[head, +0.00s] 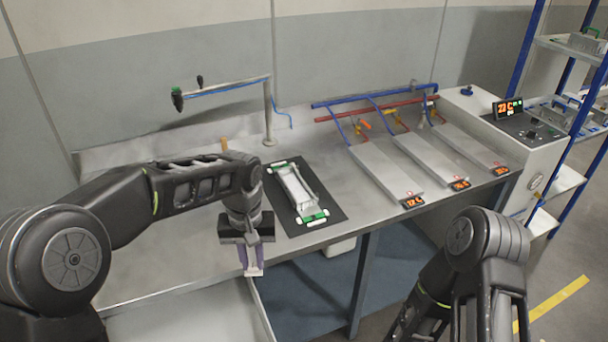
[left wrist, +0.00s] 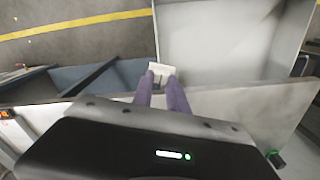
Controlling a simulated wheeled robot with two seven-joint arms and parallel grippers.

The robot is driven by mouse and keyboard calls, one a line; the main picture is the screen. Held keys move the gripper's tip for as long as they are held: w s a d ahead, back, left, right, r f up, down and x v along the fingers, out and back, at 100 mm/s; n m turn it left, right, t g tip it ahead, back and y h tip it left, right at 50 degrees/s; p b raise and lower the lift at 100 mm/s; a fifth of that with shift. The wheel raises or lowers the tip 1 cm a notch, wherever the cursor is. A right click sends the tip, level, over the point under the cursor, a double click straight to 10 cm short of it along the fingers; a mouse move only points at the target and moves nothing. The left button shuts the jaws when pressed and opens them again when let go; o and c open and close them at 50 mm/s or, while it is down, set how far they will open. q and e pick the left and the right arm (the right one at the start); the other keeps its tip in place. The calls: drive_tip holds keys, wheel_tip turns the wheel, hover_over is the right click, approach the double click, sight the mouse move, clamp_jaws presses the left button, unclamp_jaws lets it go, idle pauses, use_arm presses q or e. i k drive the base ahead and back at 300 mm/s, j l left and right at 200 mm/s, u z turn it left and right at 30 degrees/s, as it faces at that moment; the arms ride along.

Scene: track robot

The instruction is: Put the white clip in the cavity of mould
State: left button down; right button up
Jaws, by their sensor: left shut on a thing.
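My left gripper (head: 253,262) has purple fingers and is shut on a small white clip (head: 254,271). It holds the clip past the table's front edge, near the corner of an open metal bin. In the left wrist view the white clip (left wrist: 161,69) shows between the tips of the purple fingers (left wrist: 162,88). The mould (head: 295,187), a long silvery piece with white corners and green parts, lies on a black mat (head: 327,192) on the table, beyond and right of my left gripper. Its cavity is too small to make out. My right arm shows at lower right, but its fingers do not.
The open metal bin (head: 190,318) stands below the table's front edge, also in the left wrist view (left wrist: 225,45). A lamp-like stand (head: 268,115) rises behind the mat. Several grey plates with displays (head: 385,172) lie to the right, before a control box (head: 520,130) and shelves.

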sight(299, 195)
drive_tip(key=i+l, duration=0.1)
drive_tip(key=l, duration=0.35)
drive_tip(key=i+l, duration=0.15)
drive_tip(key=l, duration=0.25)
drive_tip(key=i+l, duration=0.1)
drive_tip(key=l, duration=0.35)
drive_tip(key=i+l, duration=0.15)
drive_tip(key=l, duration=0.25)
drive_tip(key=i+l, duration=0.1)
drive_tip(key=l, duration=0.35)
drive_tip(key=i+l, duration=0.1)
drive_tip(key=l, duration=0.3)
